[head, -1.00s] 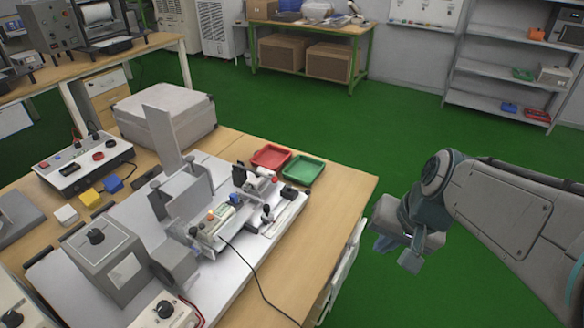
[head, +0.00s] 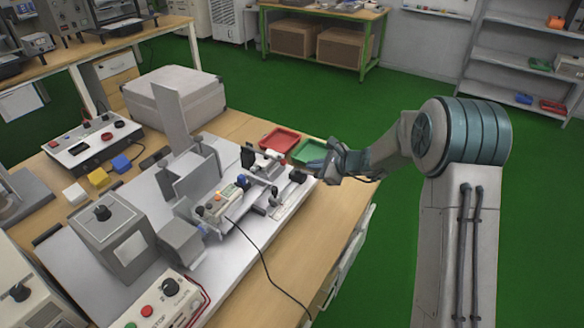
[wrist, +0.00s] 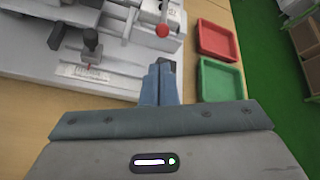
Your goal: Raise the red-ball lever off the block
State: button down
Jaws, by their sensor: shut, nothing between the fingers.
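The red ball (wrist: 162,30) of the lever shows at the top of the wrist view, in front of a pale block (wrist: 174,12). Whether the lever touches the block is unclear. My gripper (wrist: 160,75) is shut and empty below the ball in the wrist view, apart from it. In the head view my gripper (head: 318,166) is above the bench's right edge, beside the test fixture (head: 232,200). The red ball is too small to make out surely in the head view.
A red tray (wrist: 217,40) and a green tray (wrist: 222,80) lie right of the fixture in the wrist view. A black-knobbed lever (wrist: 91,45) stands left of the ball. A cable (head: 266,265) crosses the bench front, which is otherwise clear.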

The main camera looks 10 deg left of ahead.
jog(key=shift+w+a+f+m, duration=0.15)
jog(key=shift+w+f+m, duration=0.25)
jog(key=shift+w+f, duration=0.05)
jog(key=p+x, duration=0.2)
jog(key=x, duration=0.8)
jog(key=shift+r+p, duration=0.2)
jog(key=shift+p, duration=0.1)
